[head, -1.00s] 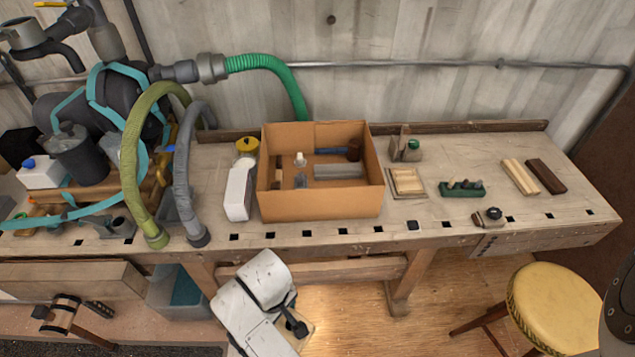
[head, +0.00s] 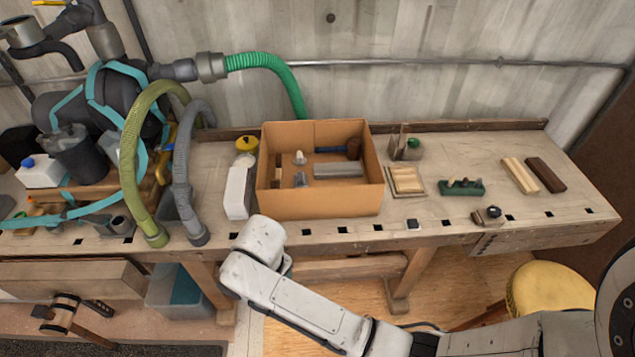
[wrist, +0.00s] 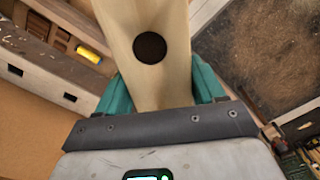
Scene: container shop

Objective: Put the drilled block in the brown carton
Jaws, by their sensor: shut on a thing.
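The drilled block (wrist: 150,75) is pale wood with a round dark hole and shows close up in the wrist view. My gripper (wrist: 156,90) is shut on it, with a teal finger on either side. In the head view the block and fingers are hidden behind my white arm, which is in front of the bench's front edge. The brown carton (head: 318,205) stands open on the bench, above and to the right of my wrist in the picture. It holds a grey bar (head: 338,171), a hammer-like tool (head: 352,148) and small pieces.
Hoses (head: 185,160) hang farther left. A framed wooden piece (head: 405,181), a green holder (head: 462,187) and wood strips (head: 520,175) lie to the right. A yellow stool (head: 552,288) stands in front.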

